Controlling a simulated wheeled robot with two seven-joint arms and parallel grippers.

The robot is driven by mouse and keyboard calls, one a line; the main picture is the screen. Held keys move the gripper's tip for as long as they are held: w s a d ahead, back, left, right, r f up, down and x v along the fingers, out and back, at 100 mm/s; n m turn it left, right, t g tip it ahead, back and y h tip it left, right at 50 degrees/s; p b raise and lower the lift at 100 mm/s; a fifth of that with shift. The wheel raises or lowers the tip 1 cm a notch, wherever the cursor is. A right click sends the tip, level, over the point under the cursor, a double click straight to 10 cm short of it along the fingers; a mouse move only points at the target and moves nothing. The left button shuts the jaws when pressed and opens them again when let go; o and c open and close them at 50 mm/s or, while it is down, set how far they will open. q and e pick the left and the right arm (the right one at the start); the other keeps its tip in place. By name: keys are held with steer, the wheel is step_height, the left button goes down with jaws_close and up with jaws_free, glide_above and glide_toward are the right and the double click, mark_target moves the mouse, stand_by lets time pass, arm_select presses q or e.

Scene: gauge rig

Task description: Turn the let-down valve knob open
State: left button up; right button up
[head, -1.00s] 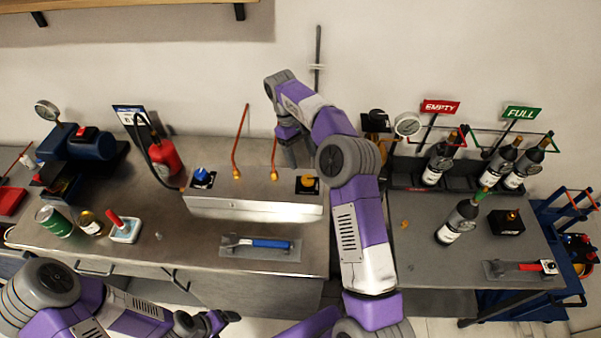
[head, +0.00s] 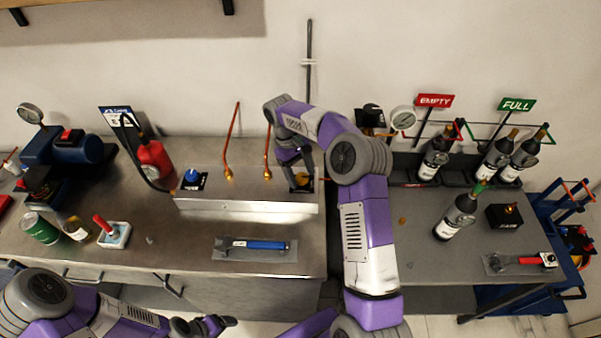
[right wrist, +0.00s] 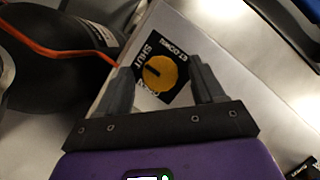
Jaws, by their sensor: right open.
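The let-down valve knob is a round yellow knob (right wrist: 160,75) on a black plate lettered SHUT and OPEN. A short dark mark shows on its face, pointing left in the right wrist view; I cannot tell which word it matches. In the head view the knob's plate (head: 301,184) sits at the right end of the metal panel, partly hidden by my gripper. My right gripper (right wrist: 160,86) is open, one finger on each side of the knob; contact is unclear. It comes down over the plate in the head view (head: 298,168). My left gripper (head: 213,325) is low at the front, its jaws unclear.
A blue knob (head: 191,177) and copper pipes (head: 231,140) are on the same panel (head: 245,207). A red extinguisher-like bottle (head: 156,161) stands left. Dark bottles (head: 459,214) stand on the right bench.

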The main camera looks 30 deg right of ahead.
steer(key=shift+c, duration=0.3)
steer(key=c, duration=1)
steer(key=n+h+p, duration=0.1)
steer(key=n+p, duration=0.1)
steer(key=n, duration=0.1)
steer(key=shift+s+a+r, duration=0.1)
steer(key=shift+r, duration=0.05)
steer(key=n+p, duration=0.1)
steer(key=n, duration=0.1)
steer(key=n+t+h+p, duration=0.1)
steer(key=n, duration=0.1)
steer(key=shift+a+n+h, duration=0.1)
steer(key=shift+n+h, duration=0.2)
steer(key=shift+n, duration=0.1)
steer(key=n+t, duration=0.1)
steer(key=n, duration=0.1)
steer(key=n+t+p, duration=0.1)
steer(key=n, duration=0.2)
steer(key=shift+s+h, duration=0.2)
steer(key=shift+h, duration=0.2)
steer(key=n+t, duration=0.2)
steer(key=n, duration=0.3)
steer(key=shift+s+p, duration=0.1)
steer(key=shift+p, duration=0.25)
steer(key=shift+n, duration=0.3)
